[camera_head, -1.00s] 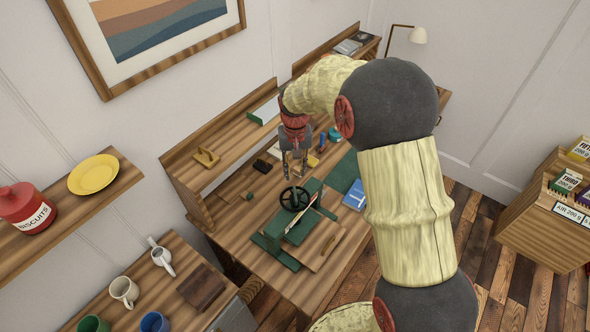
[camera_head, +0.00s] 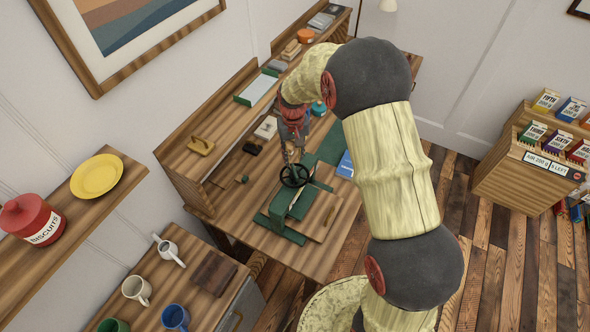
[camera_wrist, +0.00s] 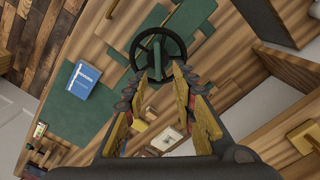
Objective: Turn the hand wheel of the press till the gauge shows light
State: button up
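The press (camera_head: 284,212) is dark green and stands on the wooden desk. Its black spoked hand wheel (camera_head: 294,175) sits on top and also shows in the wrist view (camera_wrist: 139,48). My gripper (camera_head: 292,158) points down at the wheel. In the wrist view its fingertips (camera_wrist: 162,74) are apart, at the near rim of the wheel, with a gap between them. I cannot tell whether they touch the rim. A thin pale strip shows on the press beside the wheel. No gauge reading can be made out in either view.
A blue book (camera_head: 346,164) lies on a green mat (camera_head: 331,143) beyond the press. A raised shelf (camera_head: 222,125) with a green tray (camera_head: 257,90) runs along the wall side. A side shelf with mugs (camera_head: 136,290) stands front left.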

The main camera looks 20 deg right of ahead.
aim_at(295, 170)
jog(key=shift+d+f, duration=0.15)
jog(key=shift+f, duration=0.25)
jog(key=shift+f+p, duration=0.3)
jog(key=shift+f, duration=3.3)
jog(key=c, duration=0.3)
grip_shut()
